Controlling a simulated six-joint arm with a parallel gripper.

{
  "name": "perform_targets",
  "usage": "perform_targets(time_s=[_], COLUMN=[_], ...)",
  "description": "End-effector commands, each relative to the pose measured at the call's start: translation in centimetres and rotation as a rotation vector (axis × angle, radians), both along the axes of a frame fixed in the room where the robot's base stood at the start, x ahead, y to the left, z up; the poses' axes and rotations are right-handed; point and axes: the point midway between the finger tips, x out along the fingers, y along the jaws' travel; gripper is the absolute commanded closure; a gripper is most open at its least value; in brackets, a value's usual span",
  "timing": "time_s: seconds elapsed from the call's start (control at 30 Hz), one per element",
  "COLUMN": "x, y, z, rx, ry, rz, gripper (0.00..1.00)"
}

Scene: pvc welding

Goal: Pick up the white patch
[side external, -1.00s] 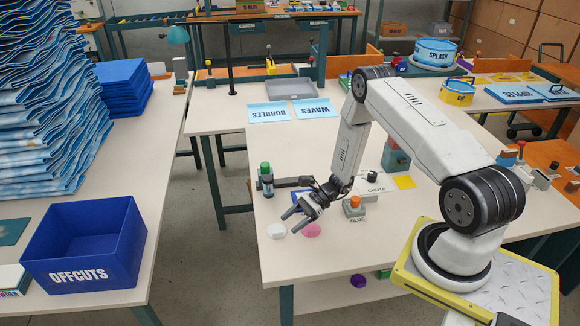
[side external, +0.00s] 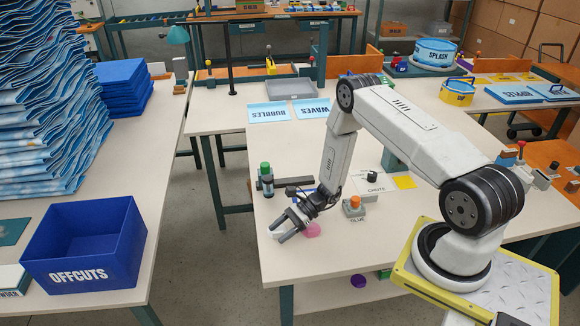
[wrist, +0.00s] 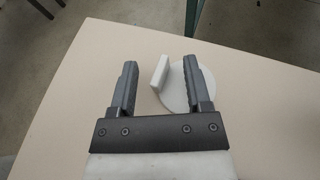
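The white patch (wrist: 177,93) is a round disc with an upright tab (wrist: 159,74) in the wrist view. The right finger covers part of the disc. In the side view, my gripper (side external: 276,231) is low over the table's near left corner and hides most of the white patch. I cannot tell whether a finger touches it.
A pink patch (side external: 312,230) lies just right of my gripper. The table edge is close to the patch. A blue OFFCUTS bin (side external: 85,245) is on the left table.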

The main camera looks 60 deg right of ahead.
Motion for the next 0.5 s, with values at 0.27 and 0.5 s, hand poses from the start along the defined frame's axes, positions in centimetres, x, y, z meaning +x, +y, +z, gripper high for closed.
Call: perform_targets(time_s=[0.27,0.5], x=[0.01,0.01], y=[-0.01,-0.01], z=[0.01,0.03], rx=[0.000,0.000], ry=[0.000,0.000], rz=[0.000,0.000], gripper=[1.00,1.00])
